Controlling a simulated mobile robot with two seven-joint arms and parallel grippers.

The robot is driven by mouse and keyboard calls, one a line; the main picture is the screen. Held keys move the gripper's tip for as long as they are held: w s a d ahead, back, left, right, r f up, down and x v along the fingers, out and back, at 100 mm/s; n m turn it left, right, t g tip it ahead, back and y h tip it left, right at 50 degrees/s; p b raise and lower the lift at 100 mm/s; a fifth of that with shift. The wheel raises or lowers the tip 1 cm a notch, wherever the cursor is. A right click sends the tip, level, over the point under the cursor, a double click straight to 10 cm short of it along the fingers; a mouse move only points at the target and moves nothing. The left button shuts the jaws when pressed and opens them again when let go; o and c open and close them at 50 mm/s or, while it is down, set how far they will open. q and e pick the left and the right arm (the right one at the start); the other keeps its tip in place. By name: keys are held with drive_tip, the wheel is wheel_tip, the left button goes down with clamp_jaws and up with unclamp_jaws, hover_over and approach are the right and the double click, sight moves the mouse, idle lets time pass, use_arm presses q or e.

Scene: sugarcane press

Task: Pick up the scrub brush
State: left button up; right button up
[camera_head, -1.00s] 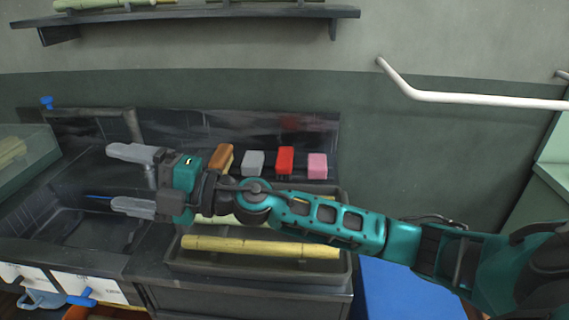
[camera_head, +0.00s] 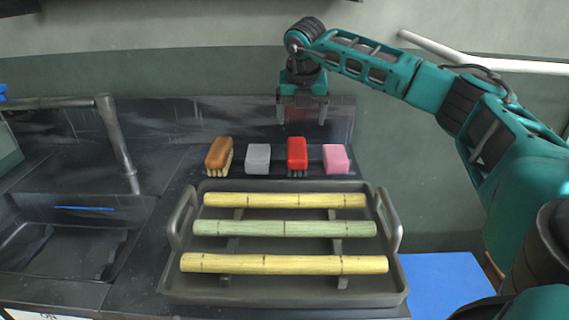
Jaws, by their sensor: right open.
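A brown brush (camera_head: 219,155) with pale bristles stands at the left end of a row on the back ledge of the counter. A red block (camera_head: 297,152), with what look like short bristles under it, stands third in the row. My right gripper (camera_head: 302,112) is open and empty, pointing down. In the picture it is above the red block, against the dark back panel; its exact depth is hard to tell. It is to the right of the brown brush and apart from it. My left gripper is not in view.
A grey sponge-like block (camera_head: 257,157) and a pink one (camera_head: 336,158) share the row. In front, a dark handled tray (camera_head: 285,286) holds three cane stalks (camera_head: 284,228). A sink (camera_head: 62,245) with a metal tap (camera_head: 112,135) is at left. A blue box (camera_head: 440,275) stands at right.

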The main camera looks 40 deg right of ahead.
sight(297, 148)
drive_tip(key=b+x, duration=0.1)
drive_tip(key=x, duration=0.7)
drive_tip(key=shift+w+f, duration=0.15)
drive_tip(key=b+x, duration=0.1)
drive_tip(key=x, duration=0.4)
drive_tip(key=shift+a, duration=0.15)
drive_tip(key=shift+w+f, duration=0.1)
drive_tip(key=shift+f, duration=0.2)
drive_tip(key=c, duration=1.2)
drive_tip(key=shift+o, duration=0.2)
wheel_tip(297, 148, up, 11)
drive_tip(key=shift+f+p, duration=0.2)
drive_tip(key=shift+p, duration=0.65)
